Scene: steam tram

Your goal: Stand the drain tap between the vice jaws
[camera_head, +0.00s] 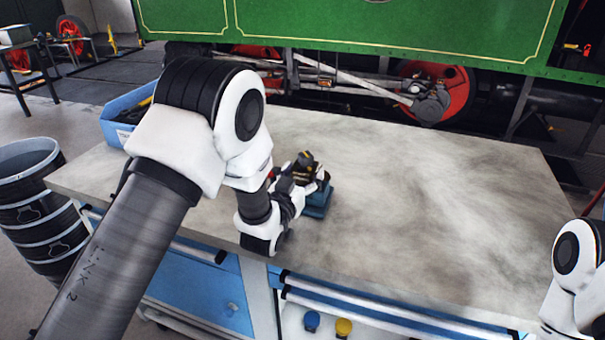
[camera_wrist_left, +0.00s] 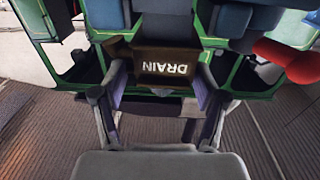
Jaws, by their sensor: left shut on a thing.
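The drain tap is a brown block with upside-down white "DRAIN" lettering (camera_wrist_left: 165,66) in the left wrist view. My left gripper (camera_wrist_left: 158,98) is shut on it, one finger at each side. In the head view, the same gripper (camera_head: 299,184) is at the middle of the bench, with the small dark tap top (camera_head: 305,160) above it. The blue vice (camera_head: 318,204) stands on the bench right at the gripper, partly hidden by it. I cannot tell whether the tap touches the vice jaws. My right gripper is out of view; only part of that arm shows at the right edge.
The grey bench top (camera_head: 430,210) is clear to the right of the vice. A blue bin (camera_head: 116,128) stands at its back left, partly behind my left arm. A dark bucket (camera_head: 40,205) stands left of the bench. The green tram (camera_head: 340,25) is behind.

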